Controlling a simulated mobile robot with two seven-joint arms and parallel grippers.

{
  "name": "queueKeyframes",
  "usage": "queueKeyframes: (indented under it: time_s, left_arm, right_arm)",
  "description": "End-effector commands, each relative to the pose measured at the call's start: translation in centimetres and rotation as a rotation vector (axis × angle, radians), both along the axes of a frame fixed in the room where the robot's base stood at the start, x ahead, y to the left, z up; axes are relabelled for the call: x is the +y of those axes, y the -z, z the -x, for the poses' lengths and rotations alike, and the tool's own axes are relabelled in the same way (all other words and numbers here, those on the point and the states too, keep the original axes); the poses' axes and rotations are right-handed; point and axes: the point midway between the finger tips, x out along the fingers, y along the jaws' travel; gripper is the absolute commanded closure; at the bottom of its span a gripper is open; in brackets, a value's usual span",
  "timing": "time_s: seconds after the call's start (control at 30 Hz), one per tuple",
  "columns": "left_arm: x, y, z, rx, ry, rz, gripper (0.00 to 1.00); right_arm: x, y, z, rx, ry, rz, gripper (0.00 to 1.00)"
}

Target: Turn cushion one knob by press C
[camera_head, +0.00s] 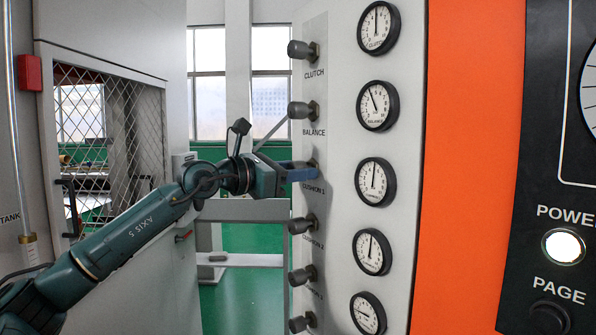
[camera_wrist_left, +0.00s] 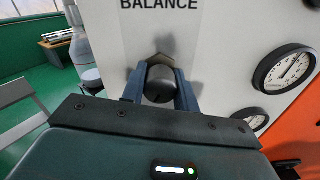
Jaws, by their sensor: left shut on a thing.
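The grey cushion one knob (camera_wrist_left: 160,86) sits on the light panel below the BALANCE label in the left wrist view. My left gripper (camera_wrist_left: 159,92) has one blue finger on each side of the knob and is shut on it. In the head view my left gripper (camera_head: 303,173) reaches the panel just above the CUSHION 1 label and hides most of the knob. The cushion one gauge (camera_head: 376,182) is to the right, its needle pointing about straight up. My right gripper is not in view.
The clutch knob (camera_head: 303,50) and balance knob (camera_head: 303,110) stick out above my gripper. Cushion two knob (camera_head: 302,224) and more knobs are below. Several gauges line the panel's right. A mesh-windowed cabinet (camera_head: 175,120) stands left, with open green floor (camera_head: 253,238) between.

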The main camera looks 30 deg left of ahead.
Motion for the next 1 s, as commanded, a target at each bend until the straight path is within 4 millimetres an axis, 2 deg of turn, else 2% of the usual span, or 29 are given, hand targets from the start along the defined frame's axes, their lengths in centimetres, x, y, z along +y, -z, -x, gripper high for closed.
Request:
queueKeyframes:
  time_s: [0.37, 1.0]
  left_arm:
    - [0.02, 0.12, -0.01, 0.053, -0.001, 0.105, 0.93]
    - [-0.09, 0.09, 0.00, 0.303, 0.000, 0.629, 0.93]
  right_arm:
    - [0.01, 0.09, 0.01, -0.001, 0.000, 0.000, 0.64]
    - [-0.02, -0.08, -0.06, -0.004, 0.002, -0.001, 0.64]
